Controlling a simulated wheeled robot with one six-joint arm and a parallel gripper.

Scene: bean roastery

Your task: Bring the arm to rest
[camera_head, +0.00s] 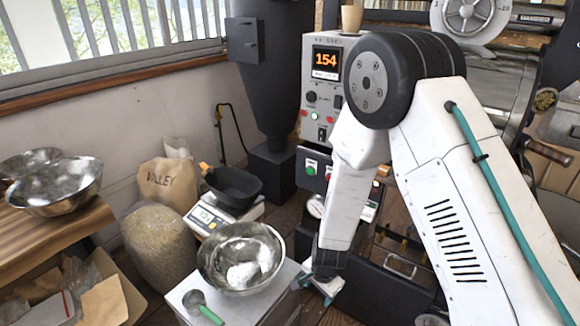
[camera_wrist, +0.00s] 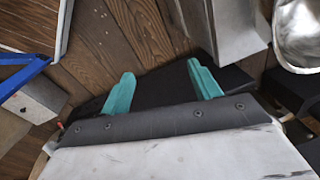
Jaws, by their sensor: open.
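My gripper (camera_wrist: 163,88) shows in the wrist view with its two teal fingers spread apart and nothing between them. Dark floor planks and a black surface lie beyond the fingertips. In the head view my white arm comes in from the right, bends at a black joint and reaches down. Its end hangs low, just right of a small white stand (camera_head: 240,305) with a steel bowl on it. The fingers are hard to make out there.
Behind are a scale (camera_head: 208,218) with a black pan (camera_head: 233,186) and a sack of beans (camera_head: 158,245). The roaster control panel (camera_head: 318,97) reads 154. A wooden counter (camera_head: 75,225) holds bowls at left.

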